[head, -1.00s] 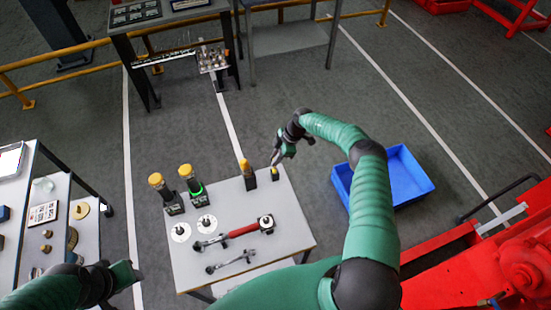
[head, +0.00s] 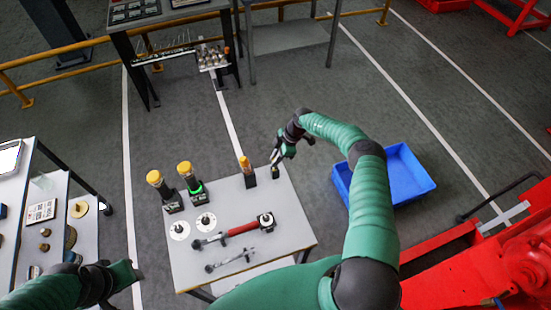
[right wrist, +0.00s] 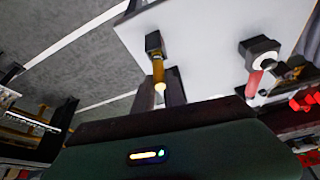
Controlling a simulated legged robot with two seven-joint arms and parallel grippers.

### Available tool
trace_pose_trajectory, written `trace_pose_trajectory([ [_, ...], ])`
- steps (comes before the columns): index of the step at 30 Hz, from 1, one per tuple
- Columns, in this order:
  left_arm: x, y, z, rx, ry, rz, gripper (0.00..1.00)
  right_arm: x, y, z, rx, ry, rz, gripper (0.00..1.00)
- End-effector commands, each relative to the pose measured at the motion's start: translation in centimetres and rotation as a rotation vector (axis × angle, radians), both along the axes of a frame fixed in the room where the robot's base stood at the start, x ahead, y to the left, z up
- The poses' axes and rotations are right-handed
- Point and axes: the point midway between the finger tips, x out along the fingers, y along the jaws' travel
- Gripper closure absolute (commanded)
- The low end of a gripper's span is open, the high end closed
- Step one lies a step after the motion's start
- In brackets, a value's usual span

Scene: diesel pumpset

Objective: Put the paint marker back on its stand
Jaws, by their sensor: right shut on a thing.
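The paint marker is a slim yellow piece with a pale end in the right wrist view (right wrist: 159,72). Its pale end lies between the fingers of my right gripper (right wrist: 160,97). Its other end meets a small black stand (right wrist: 153,41); I cannot tell how fully it sits in it. In the head view my right gripper (head: 276,158) is shut on the marker just above the black stand (head: 275,172), at the table's far right corner, and mostly hides the marker. My left gripper (head: 125,272) is at the lower left, away from the table; its jaw opening is unclear.
On the grey table (head: 285,235), an orange-topped item in a black holder (head: 247,172) stands close left of the stand. A blue bin (head: 405,180) is on the floor at right.

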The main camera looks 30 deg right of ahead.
Motion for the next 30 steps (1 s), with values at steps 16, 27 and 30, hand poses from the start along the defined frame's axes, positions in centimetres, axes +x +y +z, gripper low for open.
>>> trace_pose_trajectory([
  [16, 0.0, 0.0, -0.1, 0.0, 0.0, 0.0, 0.59, 0.0, -0.1, 0.1, 0.0, -0.001, 0.0, 0.59],
  [27, 0.0, 0.0, -2.1, 0.0, 0.0, 0.0, 0.59, -1.3, -3.3, 7.5, -0.005, -0.003, -0.002, 0.59],
  [30, 0.0, 0.0, -2.8, 0.0, 0.0, 0.0, 0.59, -1.8, -4.3, 10.2, -0.004, -0.002, -0.002, 0.59],
])
